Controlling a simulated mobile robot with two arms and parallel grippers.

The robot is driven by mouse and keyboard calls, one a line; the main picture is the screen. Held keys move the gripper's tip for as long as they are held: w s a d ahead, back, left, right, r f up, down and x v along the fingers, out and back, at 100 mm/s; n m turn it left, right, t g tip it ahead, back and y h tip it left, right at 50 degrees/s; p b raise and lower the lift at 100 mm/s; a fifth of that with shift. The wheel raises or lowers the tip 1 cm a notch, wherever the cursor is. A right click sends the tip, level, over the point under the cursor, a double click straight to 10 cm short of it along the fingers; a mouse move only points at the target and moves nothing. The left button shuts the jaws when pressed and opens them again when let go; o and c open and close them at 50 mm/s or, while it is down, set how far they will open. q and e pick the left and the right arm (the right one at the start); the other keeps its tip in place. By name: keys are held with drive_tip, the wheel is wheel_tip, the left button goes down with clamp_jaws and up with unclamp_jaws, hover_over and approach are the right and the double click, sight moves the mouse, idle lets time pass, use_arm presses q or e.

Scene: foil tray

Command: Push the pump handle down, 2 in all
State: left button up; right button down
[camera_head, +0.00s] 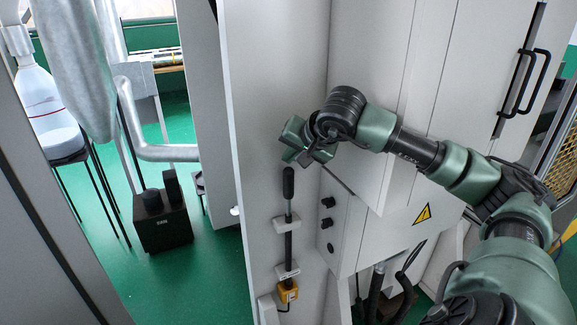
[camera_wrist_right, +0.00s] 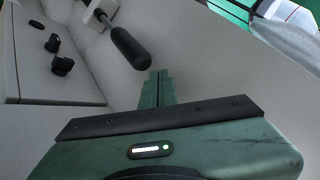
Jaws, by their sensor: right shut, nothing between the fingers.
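The pump handle (camera_head: 288,183) is a black grip on top of an upright dark rod on the front of the grey cabinet. The rod passes through two light brackets, with a yellow block (camera_head: 288,291) at its lower end. My right gripper (camera_head: 290,157) is just above the grip in the head view, shut and empty. In the right wrist view the shut fingers (camera_wrist_right: 158,78) point toward the black grip (camera_wrist_right: 129,47), with a small gap seen between them. My left gripper is not in view.
The tall grey cabinet (camera_head: 272,120) carries two black knobs (camera_head: 327,213) right of the rod and a yellow warning sign (camera_head: 422,215). A dark box (camera_head: 163,220) stands on the green floor at left. A black door handle (camera_head: 525,80) is at upper right.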

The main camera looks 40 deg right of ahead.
wheel_tip(320, 180, up, 5)
drive_tip(key=p, duration=0.4)
drive_tip(key=shift+r+p, duration=0.15)
drive_tip(key=shift+p, duration=0.2)
drive_tip(key=shift+a, duration=0.1)
idle(0.6)
